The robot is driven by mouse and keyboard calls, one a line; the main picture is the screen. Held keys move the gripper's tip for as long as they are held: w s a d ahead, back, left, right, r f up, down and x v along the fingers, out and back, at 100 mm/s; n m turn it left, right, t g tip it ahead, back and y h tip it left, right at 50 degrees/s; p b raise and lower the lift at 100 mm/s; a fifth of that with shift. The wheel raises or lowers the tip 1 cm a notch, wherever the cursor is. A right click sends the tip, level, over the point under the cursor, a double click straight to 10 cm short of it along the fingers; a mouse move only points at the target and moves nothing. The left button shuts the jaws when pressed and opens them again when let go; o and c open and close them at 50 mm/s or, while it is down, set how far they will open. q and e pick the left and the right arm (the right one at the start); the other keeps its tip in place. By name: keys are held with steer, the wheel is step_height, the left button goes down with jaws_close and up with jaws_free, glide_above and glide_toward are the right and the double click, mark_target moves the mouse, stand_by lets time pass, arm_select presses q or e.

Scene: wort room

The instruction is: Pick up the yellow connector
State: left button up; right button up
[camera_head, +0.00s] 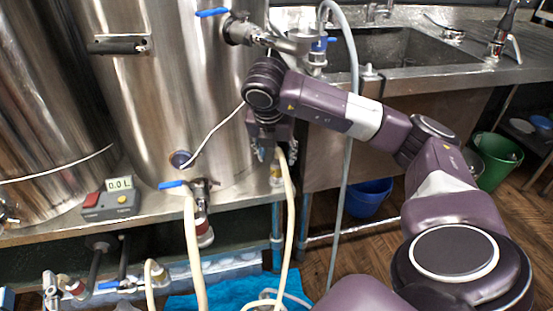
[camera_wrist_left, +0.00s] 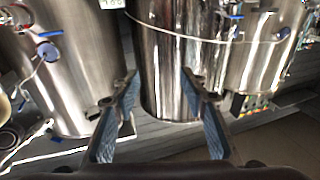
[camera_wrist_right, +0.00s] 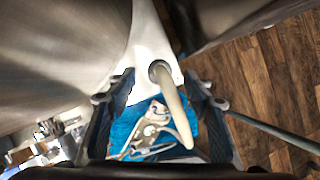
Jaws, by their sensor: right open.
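The yellow connector (camera_head: 276,176) sits at the upper end of a cream hose, by the front edge of the steel platform. It is partly hidden under my right gripper (camera_head: 277,156), which points down just above it. In the right wrist view my right gripper (camera_wrist_right: 158,95) is open, with the cream hose (camera_wrist_right: 174,105) showing between its fingers. I cannot tell the yellow connector apart in that view, nor whether the fingers touch it. My left gripper (camera_wrist_left: 158,88) is open and empty in the left wrist view, facing steel tanks; it is not in the head view.
A steel tank (camera_head: 150,80) stands behind my right gripper. A grey hose (camera_head: 348,150) hangs just right of it. A valve with a second hose (camera_head: 193,240) is to the left. A sink (camera_head: 400,45), blue bucket (camera_head: 368,197) and green bin (camera_head: 495,160) are to the right.

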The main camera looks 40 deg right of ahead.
mark_target(276, 159)
steer(key=b+x, duration=0.1)
steer(key=x, duration=0.3)
steer(key=shift+f+b, duration=0.35)
steer(key=shift+b, duration=0.05)
steer(key=shift+w+d+f, duration=0.1)
steer(key=shift+d+f, duration=0.05)
steer(key=shift+f, duration=0.05)
arm_select(q)
step_height(276, 159, up, 9)
steer(key=s+t+h, duration=0.1)
steer(key=s+t, duration=0.1)
steer(key=t, duration=0.3)
steer(key=shift+s+d+r+h, duration=0.2)
steer(key=shift+s+d+h, duration=0.1)
steer(key=shift+s, duration=0.1)
arm_select(e)
steer(key=shift+c, duration=0.7)
jaws_close()
